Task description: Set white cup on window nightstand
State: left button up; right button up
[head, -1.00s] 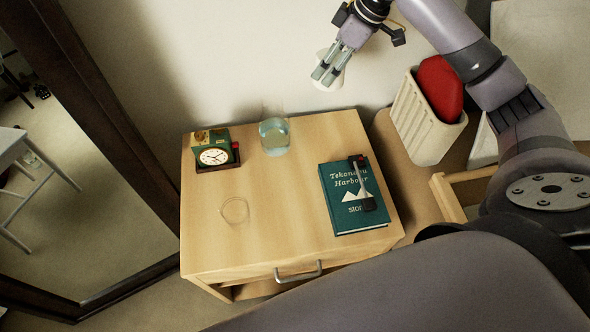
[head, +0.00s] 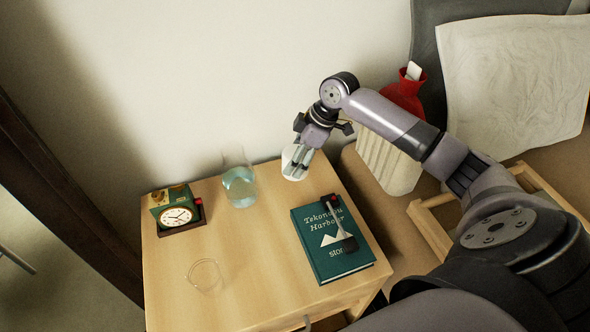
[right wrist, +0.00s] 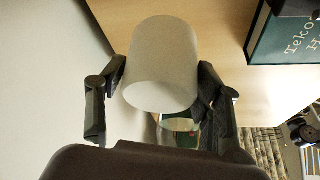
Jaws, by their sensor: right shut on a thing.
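The white cup (head: 292,164) is in my right gripper (head: 297,160), over the back right part of the wooden nightstand (head: 240,265). In the right wrist view the cup (right wrist: 162,62) sits between the two dark fingers of my right gripper (right wrist: 160,85), which is shut on it. I cannot tell for certain whether the cup touches the nightstand top. My left gripper is not in view.
A ribbed white bin (head: 385,162) and red bottle (head: 404,95) stand right.

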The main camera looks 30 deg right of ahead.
notch_tip(320, 180, down, 3)
jog(key=shift+f+b, duration=0.2)
jog(key=shift+b, duration=0.2)
jog(key=shift+f, duration=0.3)
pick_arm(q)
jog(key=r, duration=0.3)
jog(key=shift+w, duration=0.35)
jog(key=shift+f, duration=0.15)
pick_arm(e)
jog(key=o, duration=1.2)
jog(key=shift+f, duration=0.1)
